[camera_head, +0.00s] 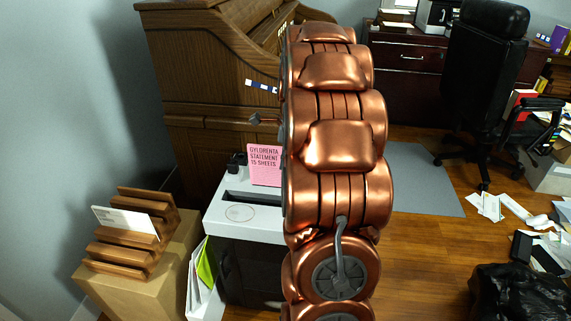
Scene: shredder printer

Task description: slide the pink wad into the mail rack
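The pink wad (264,166) is a flat pink block with black print reading "GYLORENTA STATEMENT 15 SHEETS". It shows upright at the back of the white-topped shredder, its right side hidden by my copper arm. I cannot tell whether it rests on the shredder or is held. The wooden mail rack (107,252) stands at the lower left with several slanted slats, and a white envelope (124,220) sits in one slot.
The shredder (222,222) stands between the rack and my arm. The rack stands on a cardboard box (172,275). White and green papers (205,268) stand between box and shredder. A wooden roll-top cabinet (200,60) is behind. An office chair (485,75) and scattered papers are right.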

